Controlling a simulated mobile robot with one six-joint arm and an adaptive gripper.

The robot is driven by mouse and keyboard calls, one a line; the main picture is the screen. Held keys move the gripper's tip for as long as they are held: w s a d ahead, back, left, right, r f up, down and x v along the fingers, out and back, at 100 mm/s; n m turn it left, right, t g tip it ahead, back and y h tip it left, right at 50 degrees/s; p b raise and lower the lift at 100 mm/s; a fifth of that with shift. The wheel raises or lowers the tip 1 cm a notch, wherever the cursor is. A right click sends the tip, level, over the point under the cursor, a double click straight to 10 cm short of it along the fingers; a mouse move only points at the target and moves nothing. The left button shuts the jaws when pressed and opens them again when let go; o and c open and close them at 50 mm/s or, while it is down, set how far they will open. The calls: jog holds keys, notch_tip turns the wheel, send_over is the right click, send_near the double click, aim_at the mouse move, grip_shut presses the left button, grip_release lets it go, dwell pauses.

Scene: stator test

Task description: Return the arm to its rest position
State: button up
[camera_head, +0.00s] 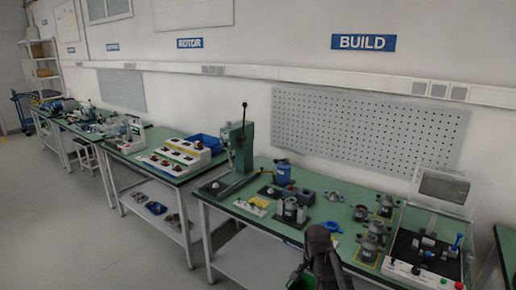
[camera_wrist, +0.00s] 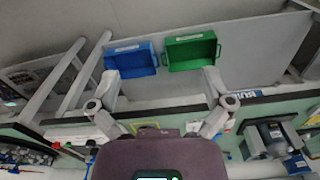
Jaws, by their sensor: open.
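My gripper (camera_wrist: 161,84) shows in the wrist view with its two grey fingers spread wide apart and nothing between them. Beyond the fingers lie the lower shelf and the bench edge. In the head view, a dark part of my arm (camera_head: 322,258) stands at the front edge of the build bench (camera_head: 232,203), low in the picture. The fingers cannot be made out there.
A blue bin (camera_wrist: 131,60) and a green bin (camera_wrist: 191,51) sit beyond the fingertips. The bench holds several motor parts, a green press (camera_head: 240,143) and a test station (camera_head: 430,245) with a clear cover. Floor at the left (camera_head: 60,220) is free.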

jog(key=s+n, duration=0.8)
jog(key=s, duration=0.1)
jog(key=shift+a+n, duration=0.2)
jog(key=shift+n, duration=0.2)
dwell(0.9)
